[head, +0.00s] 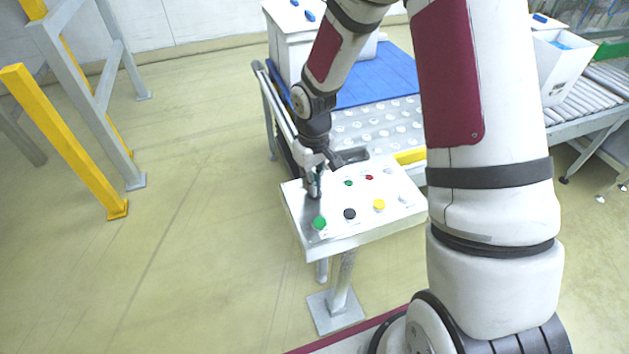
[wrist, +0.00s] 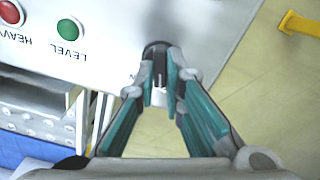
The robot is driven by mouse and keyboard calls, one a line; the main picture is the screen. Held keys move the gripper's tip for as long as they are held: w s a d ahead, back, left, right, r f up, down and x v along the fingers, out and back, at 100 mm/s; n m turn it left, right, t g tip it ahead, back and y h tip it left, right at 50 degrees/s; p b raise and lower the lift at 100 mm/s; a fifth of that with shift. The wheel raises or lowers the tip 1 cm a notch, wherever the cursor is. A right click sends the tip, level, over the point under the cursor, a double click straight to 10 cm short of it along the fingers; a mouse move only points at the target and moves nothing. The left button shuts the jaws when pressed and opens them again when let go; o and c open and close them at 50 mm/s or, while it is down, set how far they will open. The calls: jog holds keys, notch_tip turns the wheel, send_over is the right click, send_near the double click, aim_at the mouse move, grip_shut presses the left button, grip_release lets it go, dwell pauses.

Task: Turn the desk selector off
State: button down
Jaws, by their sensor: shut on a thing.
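The desk (head: 345,232) is a white slanted panel on a grey post in the head view. My gripper (head: 314,188) reaches down to its left part. In the wrist view, my gripper (wrist: 159,82) has its teal-sided fingers closed around a small black knob, the selector (wrist: 157,48), near the panel's edge. The selector's rounded black top and a pale line on it show between the fingertips. In the head view the selector is hidden by my gripper, and its exact setting is not clear.
The panel also carries a green button (head: 319,223), a black button (head: 349,214) and a yellow button (head: 379,205). Green LEVEL (wrist: 71,29) and red HEAVY (wrist: 10,13) lamps are near the fingers. A conveyor with blue belt (head: 385,78) stands behind.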

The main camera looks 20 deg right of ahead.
jog(key=shift+n, duration=1)
jog(key=c, duration=1.7)
grip_release()
notch_tip(320, 180, up, 12)
jog(key=shift+r, duration=0.1)
